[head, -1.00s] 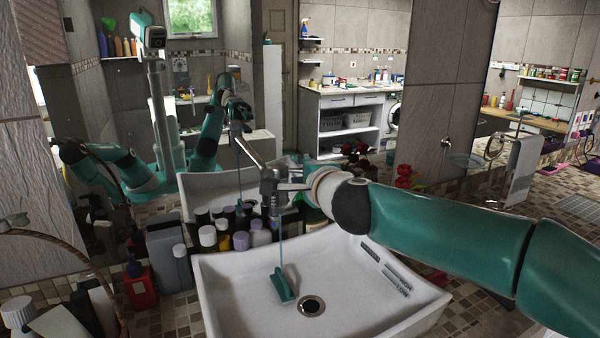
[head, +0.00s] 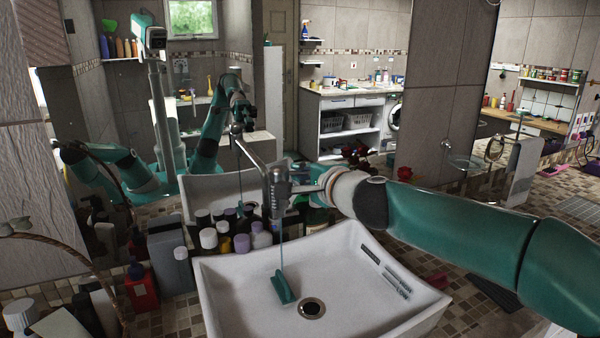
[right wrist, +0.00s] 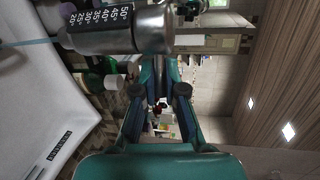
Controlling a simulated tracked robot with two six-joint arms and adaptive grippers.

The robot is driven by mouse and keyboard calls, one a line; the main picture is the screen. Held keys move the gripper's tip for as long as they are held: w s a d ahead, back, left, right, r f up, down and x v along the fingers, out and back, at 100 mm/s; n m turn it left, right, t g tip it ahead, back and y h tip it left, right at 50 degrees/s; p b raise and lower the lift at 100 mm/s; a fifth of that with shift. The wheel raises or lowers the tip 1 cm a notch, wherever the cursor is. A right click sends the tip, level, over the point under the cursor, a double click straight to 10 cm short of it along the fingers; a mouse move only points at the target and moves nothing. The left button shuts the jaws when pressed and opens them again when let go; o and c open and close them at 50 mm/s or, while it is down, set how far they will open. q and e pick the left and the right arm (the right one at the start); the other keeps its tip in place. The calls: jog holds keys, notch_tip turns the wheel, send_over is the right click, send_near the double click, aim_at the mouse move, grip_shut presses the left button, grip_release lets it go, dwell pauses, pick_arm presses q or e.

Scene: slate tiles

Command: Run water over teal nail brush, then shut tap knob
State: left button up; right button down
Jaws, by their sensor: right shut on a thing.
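The teal nail brush (head: 283,288) lies in the white sink (head: 225,290), left of the drain. A thin stream of water falls from the tap (head: 279,192) onto it. My right gripper (head: 308,187) is at the right side of the tap, where the knob is; its fingertips are mostly hidden in the head view. In the right wrist view its fingers (right wrist: 160,64) reach up to the metal tap body (right wrist: 115,30), which bears a temperature scale. The gripper is shut on the tap knob, whose own shape is hard to make out. My left gripper shows only as a mirror reflection.
Several bottles and jars (head: 208,238) stand close behind the sink's left rim. A grey box (head: 167,255) and a red bottle (head: 141,287) stand left of it. The large mirror behind reflects my body. The sink's inside is clear apart from the brush.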

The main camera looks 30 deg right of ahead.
jog(key=shift+w+d+f+n+g+y+b, duration=0.1)
jog(key=shift+w+n+g+y+b, duration=0.2)
jog(key=shift+n+y, duration=0.9)
jog(key=shift+w+f+n+g+y+b, duration=0.1)
jog(key=shift+w+n+g+y, duration=0.3)
jog(key=shift+n+y, duration=0.75)
jog(key=shift+m+y, duration=0.35)
jog(key=c, duration=1.2)
grip_release()
jog(key=shift+r, duration=0.1)
jog(key=v, duration=1.2)
jog(key=shift+f, duration=0.25)
